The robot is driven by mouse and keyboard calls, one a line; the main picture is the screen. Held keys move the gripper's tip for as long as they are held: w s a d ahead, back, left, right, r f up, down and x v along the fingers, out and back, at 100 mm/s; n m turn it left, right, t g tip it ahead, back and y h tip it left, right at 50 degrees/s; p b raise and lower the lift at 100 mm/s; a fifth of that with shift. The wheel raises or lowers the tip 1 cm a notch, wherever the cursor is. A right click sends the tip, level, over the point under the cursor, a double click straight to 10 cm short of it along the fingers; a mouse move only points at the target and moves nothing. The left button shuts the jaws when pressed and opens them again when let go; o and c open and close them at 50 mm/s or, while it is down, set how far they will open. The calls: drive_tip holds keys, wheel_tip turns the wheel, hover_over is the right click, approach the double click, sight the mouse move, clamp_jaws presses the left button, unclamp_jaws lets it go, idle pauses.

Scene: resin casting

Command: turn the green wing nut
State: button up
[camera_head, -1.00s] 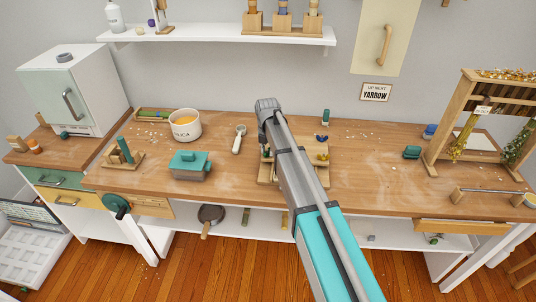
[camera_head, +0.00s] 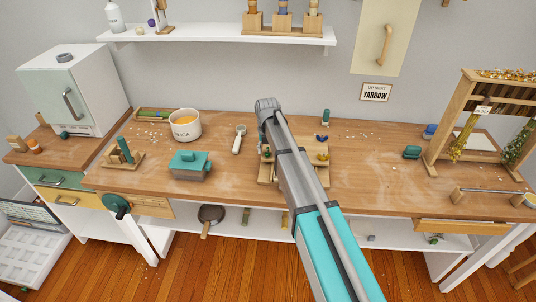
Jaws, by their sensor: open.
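A wooden board (camera_head: 265,174) lies on the workbench, mostly covered by my arm. A small green piece (camera_head: 267,154), which looks like the green wing nut, shows at the board's left, just beside my arm. A blue wing nut (camera_head: 321,137) and a yellow wing nut (camera_head: 322,156) sit on the board to the right of my arm. My arm reaches over the board from the lower right. My gripper is hidden behind the arm, so its distance from the green nut cannot be seen.
A wooden rack (camera_head: 462,120) is at the right. The bench between board and rack is mostly clear.

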drive_tip(key=shift+r+p, duration=1.8)
